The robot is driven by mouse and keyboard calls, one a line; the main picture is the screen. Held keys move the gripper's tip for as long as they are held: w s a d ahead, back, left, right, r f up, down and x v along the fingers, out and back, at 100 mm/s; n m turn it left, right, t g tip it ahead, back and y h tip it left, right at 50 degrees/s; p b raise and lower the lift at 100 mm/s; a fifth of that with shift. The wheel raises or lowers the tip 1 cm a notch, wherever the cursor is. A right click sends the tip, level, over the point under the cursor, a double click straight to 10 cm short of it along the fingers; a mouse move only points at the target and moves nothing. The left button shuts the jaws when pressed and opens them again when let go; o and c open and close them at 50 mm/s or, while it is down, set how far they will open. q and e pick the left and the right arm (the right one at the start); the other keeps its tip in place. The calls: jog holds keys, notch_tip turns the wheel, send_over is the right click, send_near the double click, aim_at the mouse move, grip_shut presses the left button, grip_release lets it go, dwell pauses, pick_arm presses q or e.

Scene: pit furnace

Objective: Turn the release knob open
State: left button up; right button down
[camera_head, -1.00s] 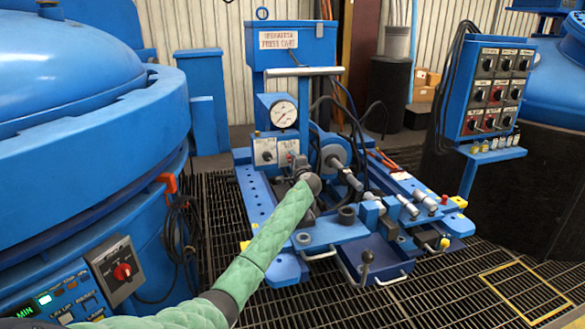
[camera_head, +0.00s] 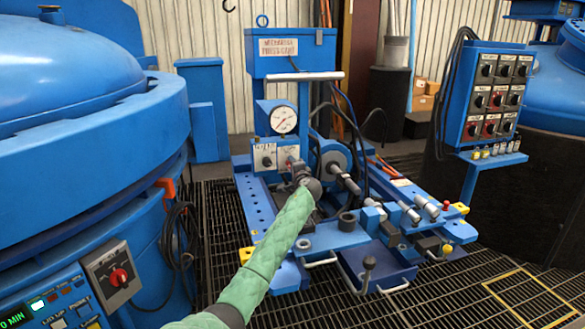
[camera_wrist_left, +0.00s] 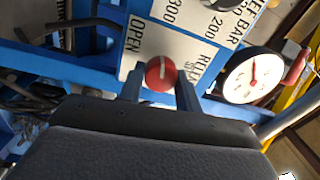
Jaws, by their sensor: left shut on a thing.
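The red round release knob (camera_wrist_left: 161,74) sits on a white label plate (camera_wrist_left: 190,45) in the left wrist view. OPEN is printed to the left of the knob and the partly covered word RELEASE to the right. A white line on the knob runs nearly upright in that picture. My left gripper (camera_wrist_left: 160,82) has one finger on each side of the knob and is shut on it. In the head view my left gripper (camera_head: 300,168) reaches the front of the blue press cart (camera_head: 245,205), mostly hidden behind its own wrist. My right gripper is not in view.
A dial gauge (camera_head: 284,119) is just above the knob panel, and a dark knob (camera_head: 267,161) is beside it. Hoses and metal fittings crowd the cart's right side. A large blue furnace vessel (camera_head: 90,170) stands left; a switch panel (camera_head: 497,95) stands right.

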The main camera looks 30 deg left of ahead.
pick_arm(q)
jog(key=shift+f, duration=0.1)
jog(key=o, duration=1)
jog(key=shift+c, duration=0.2)
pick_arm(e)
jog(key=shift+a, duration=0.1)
pick_arm(q)
jog(key=shift+s+d, duration=0.1)
jog(key=v, duration=0.7)
jog(key=shift+s+d, duration=0.2)
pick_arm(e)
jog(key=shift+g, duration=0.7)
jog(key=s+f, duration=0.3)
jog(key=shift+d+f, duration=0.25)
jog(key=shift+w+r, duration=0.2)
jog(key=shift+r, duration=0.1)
